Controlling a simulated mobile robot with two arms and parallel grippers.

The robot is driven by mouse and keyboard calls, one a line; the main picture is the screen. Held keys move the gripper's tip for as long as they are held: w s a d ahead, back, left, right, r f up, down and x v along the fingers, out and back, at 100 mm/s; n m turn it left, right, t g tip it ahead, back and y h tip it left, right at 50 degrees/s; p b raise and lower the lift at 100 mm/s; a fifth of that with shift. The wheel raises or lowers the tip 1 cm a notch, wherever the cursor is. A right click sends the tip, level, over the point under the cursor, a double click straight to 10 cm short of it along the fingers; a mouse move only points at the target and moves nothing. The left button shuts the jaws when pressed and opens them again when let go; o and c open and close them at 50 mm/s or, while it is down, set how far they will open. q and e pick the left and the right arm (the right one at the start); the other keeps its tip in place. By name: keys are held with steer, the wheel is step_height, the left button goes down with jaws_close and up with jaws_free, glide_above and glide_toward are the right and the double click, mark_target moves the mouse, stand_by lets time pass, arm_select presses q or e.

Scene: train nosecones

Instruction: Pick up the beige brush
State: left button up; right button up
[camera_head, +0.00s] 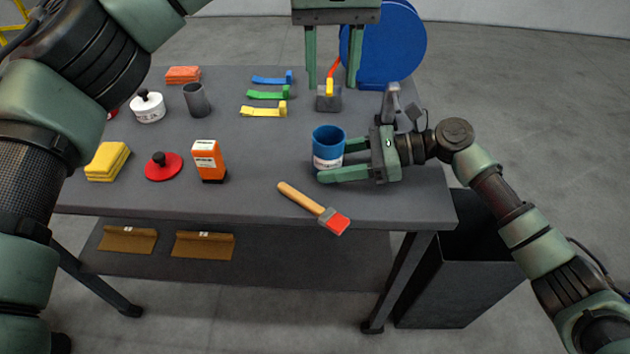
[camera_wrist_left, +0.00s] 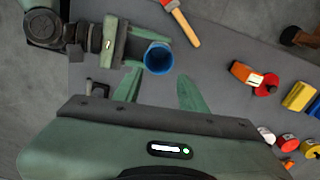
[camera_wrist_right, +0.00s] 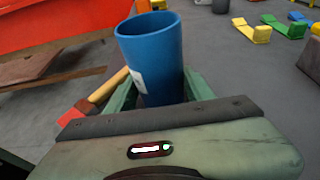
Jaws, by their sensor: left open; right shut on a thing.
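A brush (camera_head: 305,200) with a beige wooden handle and red bristles lies on the table near its front edge, bristles toward the lower right. It also shows at the top of the left wrist view (camera_wrist_left: 187,24) and beside the cup in the right wrist view (camera_wrist_right: 104,89). My right gripper (camera_head: 338,160) is shut around a blue cup (camera_head: 328,142) with a white label, just behind the brush. My left gripper (camera_head: 332,80) is open and empty above the back of the table, away from the brush. The cup appears ahead of its fingers in the left wrist view (camera_wrist_left: 158,58).
A grey block (camera_head: 328,103) with a yellow and red piece is below my left gripper. A blue disc (camera_head: 392,40) stands behind. Coloured clips (camera_head: 265,111), an orange box (camera_head: 208,158) and a red lid (camera_head: 164,172) lie left. A dark bin (camera_head: 450,275) stands right.

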mark_target(313, 205)
arm_select(q)
steer(key=s+f+n, duration=0.2)
steer(key=f+n, duration=0.1)
steer(key=f, duration=0.4)
steer(key=s+a+f+n, duration=0.1)
steer(key=s+f+n, duration=0.2)
steer(key=f, duration=0.4)
steer(key=s+a+f+n, duration=0.1)
steer(key=s+f+n, duration=0.2)
steer(key=f, duration=0.4)
steer(key=shift+a, duration=0.2)
steer(key=shift+r, duration=0.1)
jaws_close()
